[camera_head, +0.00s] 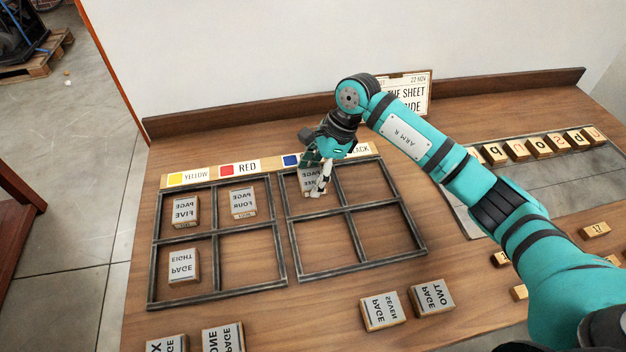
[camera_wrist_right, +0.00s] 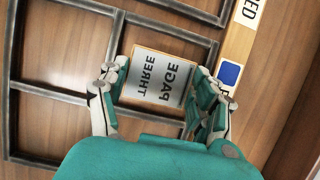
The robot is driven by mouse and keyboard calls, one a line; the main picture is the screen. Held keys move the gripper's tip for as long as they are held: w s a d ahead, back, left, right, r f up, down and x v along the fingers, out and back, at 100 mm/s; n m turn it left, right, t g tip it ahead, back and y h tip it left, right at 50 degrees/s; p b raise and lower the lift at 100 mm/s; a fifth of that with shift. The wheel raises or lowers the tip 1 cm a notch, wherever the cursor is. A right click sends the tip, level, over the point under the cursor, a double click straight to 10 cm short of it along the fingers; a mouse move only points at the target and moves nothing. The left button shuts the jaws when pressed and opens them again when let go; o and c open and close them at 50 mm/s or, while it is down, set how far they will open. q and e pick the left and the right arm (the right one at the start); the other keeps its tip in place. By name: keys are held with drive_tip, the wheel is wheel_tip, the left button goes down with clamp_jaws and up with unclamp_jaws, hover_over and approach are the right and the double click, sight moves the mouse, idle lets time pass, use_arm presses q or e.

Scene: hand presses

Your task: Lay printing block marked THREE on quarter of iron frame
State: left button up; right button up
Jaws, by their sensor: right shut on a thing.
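The printing block marked THREE (camera_wrist_right: 157,77) is between the fingers of my right gripper (camera_wrist_right: 158,98), which is shut on it. In the head view the block (camera_head: 310,186) is at the top-left quarter of the right iron frame (camera_head: 355,234), partly hidden by the right gripper (camera_head: 318,182). I cannot tell whether it touches the board. The left iron frame (camera_head: 217,241) holds blocks FIVE (camera_head: 185,211), FOUR (camera_head: 243,202) and EIGHT (camera_head: 183,266). My left gripper is not in view.
Blocks SEVEN (camera_head: 383,311), TWO (camera_head: 432,298) and ONE (camera_head: 223,338) lie near the front. A colour strip with a red square (camera_head: 226,170) runs behind the frames. Letter blocks (camera_head: 541,147) line the right. The right frame's other quarters are empty.

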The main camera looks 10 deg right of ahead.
sight(317, 175)
drive_tip(key=shift+f+p, duration=0.55)
drive_tip(key=shift+f, duration=1)
drive_tip(key=shift+w+f, duration=0.1)
drive_tip(key=shift+f, duration=0.2)
drive_tip(key=o, duration=0.9)
drive_tip(key=shift+o, duration=0.2)
drive_tip(key=shift+r, duration=0.25)
drive_tip(key=b+v, duration=0.1)
drive_tip(key=v, duration=1.1)
drive_tip(key=shift+b, duration=0.3)
drive_tip(key=shift+f, duration=0.1)
